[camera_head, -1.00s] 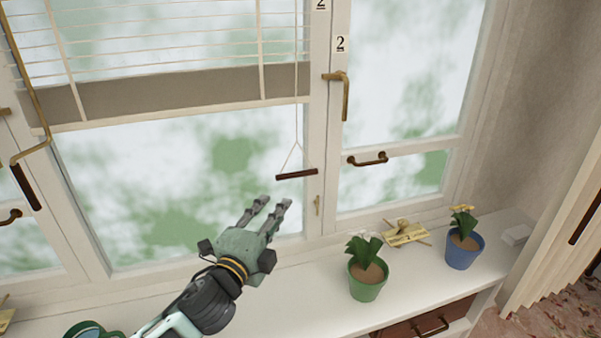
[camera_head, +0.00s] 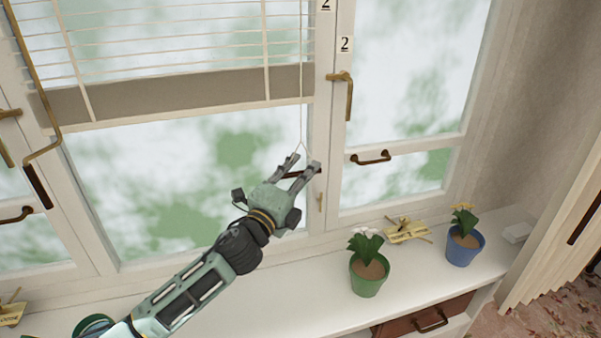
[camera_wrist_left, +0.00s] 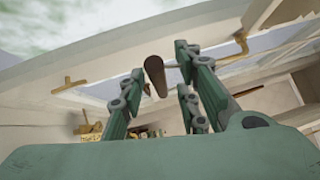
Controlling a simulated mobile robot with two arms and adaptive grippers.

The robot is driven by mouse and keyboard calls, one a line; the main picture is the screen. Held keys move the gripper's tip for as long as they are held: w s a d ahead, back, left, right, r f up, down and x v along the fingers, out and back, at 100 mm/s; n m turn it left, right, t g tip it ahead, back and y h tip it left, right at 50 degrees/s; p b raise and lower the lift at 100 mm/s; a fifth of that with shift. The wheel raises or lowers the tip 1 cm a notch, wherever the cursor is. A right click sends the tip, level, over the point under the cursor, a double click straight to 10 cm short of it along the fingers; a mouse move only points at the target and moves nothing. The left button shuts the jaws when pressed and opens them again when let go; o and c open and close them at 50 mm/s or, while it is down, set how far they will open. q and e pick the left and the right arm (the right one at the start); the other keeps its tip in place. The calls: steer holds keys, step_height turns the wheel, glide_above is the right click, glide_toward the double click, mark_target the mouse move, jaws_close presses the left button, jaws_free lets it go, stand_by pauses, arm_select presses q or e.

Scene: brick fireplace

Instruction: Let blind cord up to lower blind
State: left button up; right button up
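The blind (camera_head: 190,92) has pale slats and a grey-brown lower band, and hangs over the upper part of the middle window. Its thin cord (camera_head: 303,115) runs down the right side to a dark wooden handle (camera_head: 293,174). My left gripper (camera_head: 303,165) is at the handle, its fingers apart on either side of it and partly hiding it. In the left wrist view the handle (camera_wrist_left: 154,76) lies between the spread fingers (camera_wrist_left: 160,70), with gaps visible beside it. My right gripper is in neither view.
A green pot (camera_head: 369,276) and a blue pot (camera_head: 463,248) with plants stand on the white sill (camera_head: 310,288), with a brass piece (camera_head: 407,230) between them. A brass window latch (camera_head: 346,88) and a dark pull handle (camera_head: 371,157) are at right.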

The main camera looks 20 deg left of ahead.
arm_select(q)
jaws_close()
steer(key=shift+f, duration=0.1)
stand_by(0.3)
